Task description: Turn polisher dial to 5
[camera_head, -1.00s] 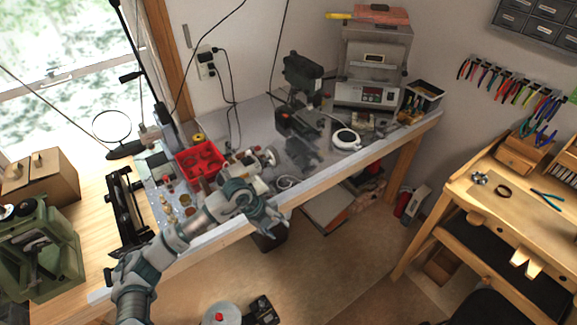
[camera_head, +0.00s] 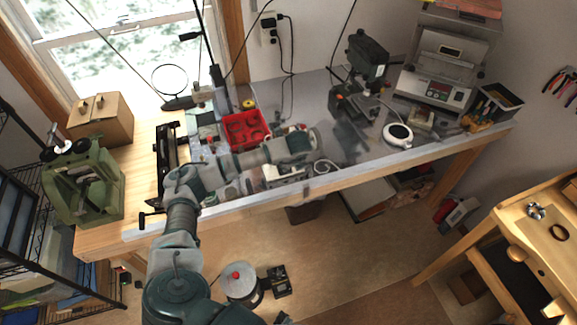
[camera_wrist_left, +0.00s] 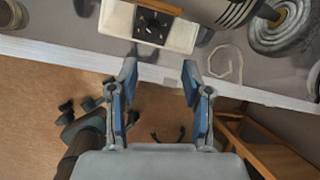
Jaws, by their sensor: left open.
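The polisher's white base (camera_wrist_left: 180,28) is at the top of the left wrist view, with a black dial (camera_wrist_left: 152,26) on its front face. The dial's setting is too small to read. Its grey motor body (camera_wrist_left: 222,8) and a round wheel (camera_wrist_left: 280,28) are up and to the right. My left gripper (camera_wrist_left: 160,76) is open and empty; its blue-padded fingers point towards the base, apart from the dial. In the head view the white base (camera_head: 286,173) is by the bench's front edge, partly behind my left arm; the gripper is hard to make out there. My right gripper is not in view.
A red bin (camera_head: 245,128) stands behind the polisher. A black drill press (camera_head: 360,70), a white round device (camera_head: 397,135) and an oven-like unit (camera_head: 440,75) are further right on the bench. A green machine (camera_head: 85,180) is at left.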

